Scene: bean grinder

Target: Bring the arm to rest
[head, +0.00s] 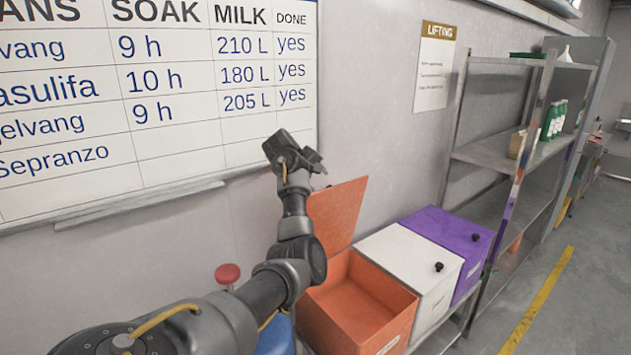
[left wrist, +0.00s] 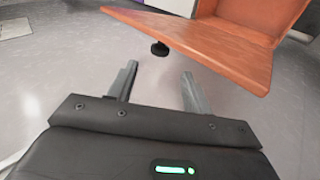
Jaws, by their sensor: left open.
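My left arm (head: 296,225) comes in from the lower left and reaches up in front of the wall. Its gripper (head: 318,162) is raised near the whiteboard's lower right corner, above the orange bin. In the left wrist view the two fingers of my left gripper (left wrist: 158,85) stand apart with nothing between them. The orange bin (head: 358,305) has its lid (head: 337,212) swung up, and its inside looks empty from here. The lid with its black knob also shows in the left wrist view (left wrist: 205,38), beyond the fingers. My right gripper is in neither view.
A white bin (head: 408,262) and a purple bin (head: 450,240), both closed, stand right of the orange one. A metal shelf (head: 510,150) holds green bottles (head: 553,120). A blue container (head: 275,337) and a red knob (head: 228,273) are close to my arm. The floor at right is clear.

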